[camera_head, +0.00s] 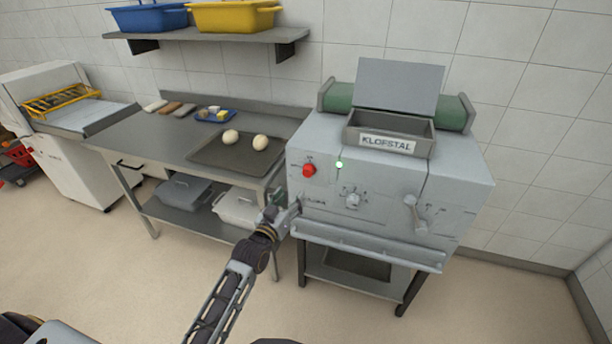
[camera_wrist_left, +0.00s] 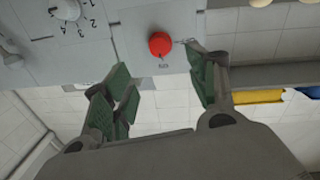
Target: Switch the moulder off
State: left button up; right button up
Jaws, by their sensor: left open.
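The moulder (camera_head: 390,190) is a grey machine with a KLOFSTAL label, standing right of the steel table. Its red knob (camera_head: 309,170) is on the upper left of the front panel, with a lit green lamp (camera_head: 339,164) to its right. My left gripper (camera_head: 285,207) is below the red knob, close to the panel's left edge. In the left wrist view my left gripper (camera_wrist_left: 160,88) is open and empty, its green-padded fingers apart. The red knob (camera_wrist_left: 160,44) shows beyond the fingertips, between their lines and not touched. My right gripper is not in view.
A dial (camera_head: 352,198) and a lever (camera_head: 414,212) are further right on the panel. A rail (camera_head: 365,246) runs along the panel's bottom. The table holds a tray (camera_head: 206,157) with two dough balls. A shelf (camera_head: 210,36) with blue and yellow bins hangs above.

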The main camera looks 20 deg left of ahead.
aim_at(307, 174)
pick_arm(q)
jog(key=w, duration=0.5)
jog(key=w+d, duration=0.1)
jog(key=w, duration=0.1)
jog(key=shift+w, duration=0.35)
jog(key=shift+w+p, duration=0.3)
jog(key=shift+w, duration=0.65)
jog(key=shift+w+d, duration=0.1)
jog(key=shift+w, duration=0.55)
jog(key=shift+w+d, duration=0.1)
jog(key=shift+w, duration=1)
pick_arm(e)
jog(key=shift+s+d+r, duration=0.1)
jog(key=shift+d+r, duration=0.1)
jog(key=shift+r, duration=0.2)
